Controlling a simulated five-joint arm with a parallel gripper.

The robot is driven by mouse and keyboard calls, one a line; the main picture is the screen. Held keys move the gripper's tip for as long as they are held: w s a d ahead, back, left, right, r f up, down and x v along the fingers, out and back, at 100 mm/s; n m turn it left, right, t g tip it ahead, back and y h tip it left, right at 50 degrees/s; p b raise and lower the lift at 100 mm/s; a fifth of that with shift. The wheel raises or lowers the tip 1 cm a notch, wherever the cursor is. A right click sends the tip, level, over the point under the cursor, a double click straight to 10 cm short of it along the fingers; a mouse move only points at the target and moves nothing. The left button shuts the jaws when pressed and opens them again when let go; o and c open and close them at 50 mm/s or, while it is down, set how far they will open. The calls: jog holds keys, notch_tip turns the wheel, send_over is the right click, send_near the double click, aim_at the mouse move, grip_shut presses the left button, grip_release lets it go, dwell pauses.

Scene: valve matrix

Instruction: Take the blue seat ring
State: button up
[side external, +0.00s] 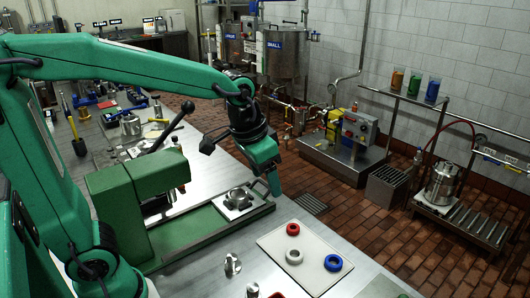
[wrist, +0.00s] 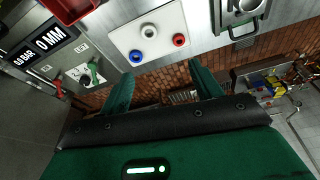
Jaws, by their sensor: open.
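The blue seat ring (side external: 333,268) lies flat at the right side of a white board (side external: 272,243) on the metal bench. In the wrist view the blue ring (wrist: 135,57) lies near the board's lower edge. A red ring (side external: 293,234) and a pale grey ring (side external: 294,262) lie on the same board, apart from it. My gripper (side external: 274,193) hangs above the bench, up and left of the rings in the side view. In the wrist view my gripper (wrist: 160,70) has its two green fingers spread with nothing between them.
A green press (side external: 135,195) with a lever stands left of the board, with a metal fitting (side external: 237,198) on its base. A small metal part (side external: 232,264) stands on the bench. In the wrist view a red bin (wrist: 68,10) is at the upper left.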

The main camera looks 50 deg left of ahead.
jog(key=w+d+f+m+g, duration=0.1)
jog(key=w+d+f+g, duration=0.1)
jog(key=w+d+f, duration=0.45)
jog(key=m+g, duration=0.1)
send_near(334, 257)
jog(key=s, duration=0.1)
jog(key=shift+d+f+m+y, duration=0.15)
jog(key=shift+d+f, duration=0.1)
jog(key=shift+f, duration=0.55)
jog(key=shift+d+f+m+y, duration=0.15)
jog(key=shift+d+f, duration=0.1)
jog(key=shift+f, duration=0.55)
jog(key=shift+d+f, duration=0.1)
jog(key=shift+f, duration=2.5)
jog(key=c, duration=1)
